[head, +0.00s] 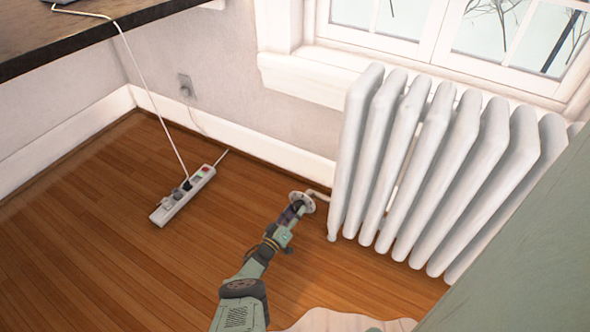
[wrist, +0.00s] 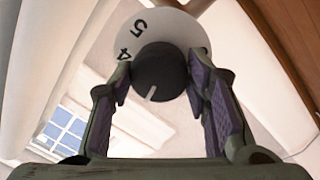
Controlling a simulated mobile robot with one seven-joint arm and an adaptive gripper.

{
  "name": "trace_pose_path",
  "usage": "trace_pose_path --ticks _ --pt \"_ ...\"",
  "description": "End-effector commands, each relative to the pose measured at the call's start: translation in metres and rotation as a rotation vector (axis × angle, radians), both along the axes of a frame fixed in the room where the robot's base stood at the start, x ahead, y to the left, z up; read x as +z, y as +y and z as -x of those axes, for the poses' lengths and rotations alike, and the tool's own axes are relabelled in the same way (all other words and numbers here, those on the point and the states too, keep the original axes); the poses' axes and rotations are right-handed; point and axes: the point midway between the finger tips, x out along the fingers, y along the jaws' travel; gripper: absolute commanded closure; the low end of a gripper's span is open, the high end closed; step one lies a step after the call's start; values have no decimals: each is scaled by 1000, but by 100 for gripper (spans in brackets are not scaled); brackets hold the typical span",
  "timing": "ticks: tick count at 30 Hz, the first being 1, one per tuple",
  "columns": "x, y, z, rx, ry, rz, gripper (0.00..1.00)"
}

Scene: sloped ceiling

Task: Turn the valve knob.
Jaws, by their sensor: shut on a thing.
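The valve knob (wrist: 160,75) is a dark round knob with a pale pointer line, in front of a white dial (wrist: 165,28) on which the numbers 4 and 5 show. In the wrist view my gripper (wrist: 160,88) has one finger on each side of the knob, shut on it. In the head view my gripper (head: 294,209) reaches the white dial (head: 302,201) at the lower left end of the radiator. There the knob itself is mostly hidden by the fingers.
The white radiator (head: 430,170) stands under the window, just right of the dial. A power strip (head: 183,195) with a cable lies on the wooden floor (head: 100,245) to the left. A dark tabletop (head: 75,35) overhangs at upper left. Floor between strip and arm is clear.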

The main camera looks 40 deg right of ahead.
Motion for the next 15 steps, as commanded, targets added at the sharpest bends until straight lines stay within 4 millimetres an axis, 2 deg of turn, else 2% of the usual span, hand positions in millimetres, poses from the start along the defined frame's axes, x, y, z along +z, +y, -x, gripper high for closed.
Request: trace_pose_path --ticks 6,15 --pt "1 0 -1 2 -155 -66 84" --pt "1 1 -2 3 -287 -119 84"
